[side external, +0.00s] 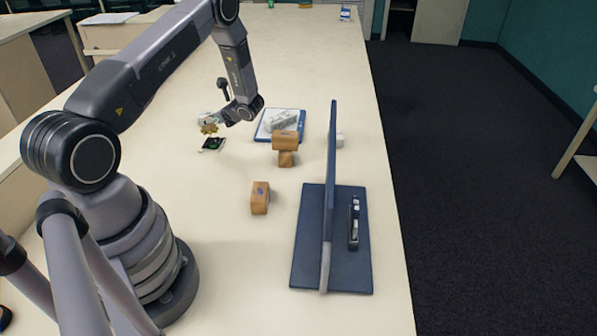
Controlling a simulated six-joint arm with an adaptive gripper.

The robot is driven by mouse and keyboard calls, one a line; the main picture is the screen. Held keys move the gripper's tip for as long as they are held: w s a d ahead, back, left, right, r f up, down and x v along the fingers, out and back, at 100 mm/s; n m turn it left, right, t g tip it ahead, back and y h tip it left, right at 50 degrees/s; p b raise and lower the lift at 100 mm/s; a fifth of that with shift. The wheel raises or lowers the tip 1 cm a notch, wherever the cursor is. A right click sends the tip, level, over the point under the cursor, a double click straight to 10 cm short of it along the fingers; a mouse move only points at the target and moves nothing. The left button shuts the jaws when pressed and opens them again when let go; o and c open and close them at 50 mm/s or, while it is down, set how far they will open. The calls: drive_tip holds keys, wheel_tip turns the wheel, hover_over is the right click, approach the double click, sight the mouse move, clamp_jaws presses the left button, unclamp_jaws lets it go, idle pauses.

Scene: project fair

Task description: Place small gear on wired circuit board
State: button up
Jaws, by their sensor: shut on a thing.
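My gripper (208,121) is in the side external view, left of the blue clipboard and low over the table. It is shut on a small brass-coloured gear (209,129). The gear appears just above and touching or nearly touching the wired circuit board; I cannot tell which. The circuit board (212,145) is a small dark piece with some green, lying on the table directly below the gear in the picture. The gripper's fingers are small and partly hidden at this distance.
A blue clipboard (264,129) with a pale object on it lies right of my gripper. Wooden blocks (260,198) stand nearer, some stacked. A dark blue upright panel on a base (310,240) holds a stapler-like item (354,222). The table's left middle is clear.

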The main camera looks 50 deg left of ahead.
sight(212, 128)
drive_tip(key=shift+f, duration=1)
drive_tip(key=shift+f, duration=0.15)
drive_tip(key=shift+f, duration=0.35)
drive_tip(key=shift+f, duration=0.1)
drive_tip(key=o, duration=0.9)
